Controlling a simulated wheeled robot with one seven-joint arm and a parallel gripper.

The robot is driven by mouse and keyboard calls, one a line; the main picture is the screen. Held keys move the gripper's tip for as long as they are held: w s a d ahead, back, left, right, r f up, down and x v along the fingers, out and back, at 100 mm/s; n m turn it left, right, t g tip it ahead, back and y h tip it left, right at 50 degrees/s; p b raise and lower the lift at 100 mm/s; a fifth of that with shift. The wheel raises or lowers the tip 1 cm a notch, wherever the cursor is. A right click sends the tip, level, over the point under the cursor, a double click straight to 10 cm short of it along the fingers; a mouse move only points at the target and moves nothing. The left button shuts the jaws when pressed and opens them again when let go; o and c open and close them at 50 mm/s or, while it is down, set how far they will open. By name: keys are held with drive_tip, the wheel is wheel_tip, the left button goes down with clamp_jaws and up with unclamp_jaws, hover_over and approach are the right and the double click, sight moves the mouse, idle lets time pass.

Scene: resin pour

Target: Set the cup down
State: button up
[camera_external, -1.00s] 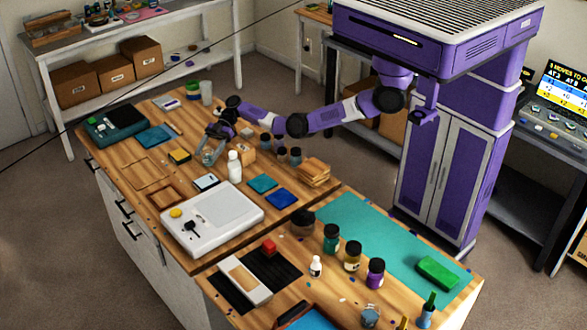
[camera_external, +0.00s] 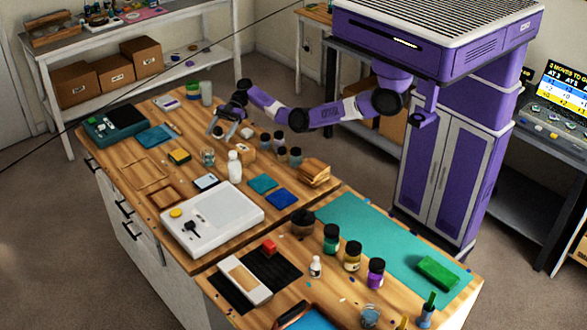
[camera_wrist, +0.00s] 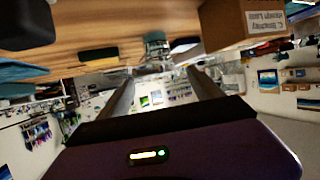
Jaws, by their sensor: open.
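The cup (camera_external: 207,157) is a small clear cup with some teal in it. It stands upright on the wooden bench, left of the white bottle (camera_external: 235,166). My gripper (camera_external: 220,133) is open and empty, above and behind the cup, apart from it. In the wrist view the picture is turned over; the cup (camera_wrist: 156,46) shows past the spread fingers of my gripper (camera_wrist: 162,74), with a gap between them.
A grey tumbler (camera_external: 206,92) stands at the back.

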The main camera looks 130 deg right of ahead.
drive_tip(key=shift+v, duration=1.1)
